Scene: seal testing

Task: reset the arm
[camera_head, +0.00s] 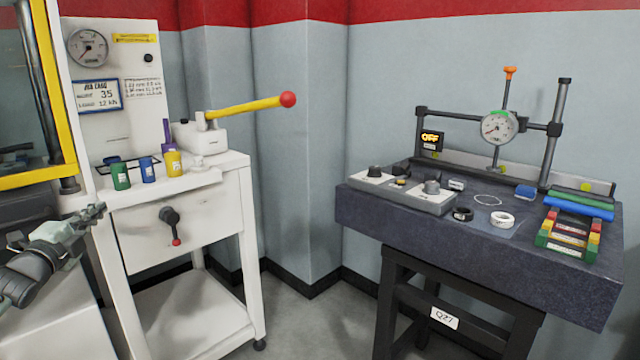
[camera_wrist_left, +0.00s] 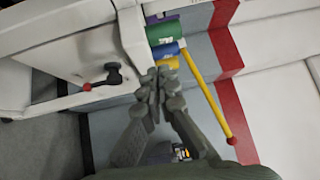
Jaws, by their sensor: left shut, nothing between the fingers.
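A yellow lever arm (camera_head: 245,107) with a red ball end sticks out to the right from a white block on top of the white cabinet, rising slightly toward the ball. It also shows in the wrist view (camera_wrist_left: 207,92), to the right of the fingers. My left gripper (camera_head: 97,212) is at the left edge of the head view, left of and lower than the lever, apart from it. In the wrist view its fingertips (camera_wrist_left: 160,76) are together and hold nothing. My right gripper is in neither view.
Green, blue and yellow cups (camera_head: 147,170) stand on the cabinet top. A black crank (camera_head: 170,222) with a red knob sticks out from the cabinet front. A dark stone table (camera_head: 400,219) with a dial gauge (camera_head: 499,128) stands right. Floor between them is clear.

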